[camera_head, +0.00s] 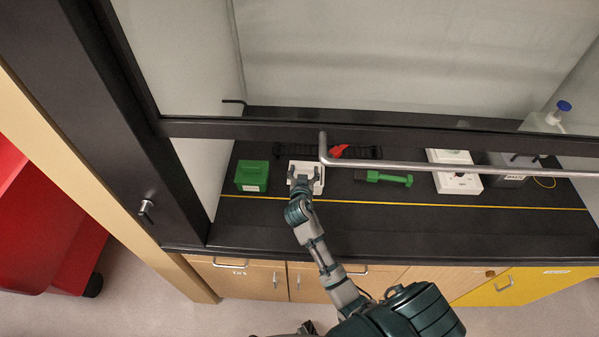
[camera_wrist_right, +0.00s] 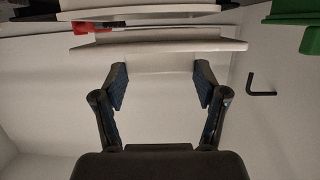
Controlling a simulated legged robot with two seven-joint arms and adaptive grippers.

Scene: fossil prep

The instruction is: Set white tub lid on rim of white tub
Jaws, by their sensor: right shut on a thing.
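The white tub (camera_head: 319,186) stands on the dark worktop inside the cabinet, partly hidden by my right gripper (camera_head: 304,180). In the right wrist view, which shows the scene upside down, my right gripper (camera_wrist_right: 162,84) is shut on the white tub lid (camera_wrist_right: 165,47), with a finger on each side of a pale block under the lid's plate. The lid looks level. Beyond it is another white edge, likely the white tub (camera_wrist_right: 150,12), with a narrow gap between them. Whether they touch anywhere is hidden. My left gripper is not in view.
A green box (camera_head: 252,176) stands close left of the tub. A red item (camera_head: 338,151) on a black rack, a green tool (camera_head: 388,178) and a white device (camera_head: 455,172) are to the right. The raised sash's grey bar (camera_head: 450,168) crosses above the worktop.

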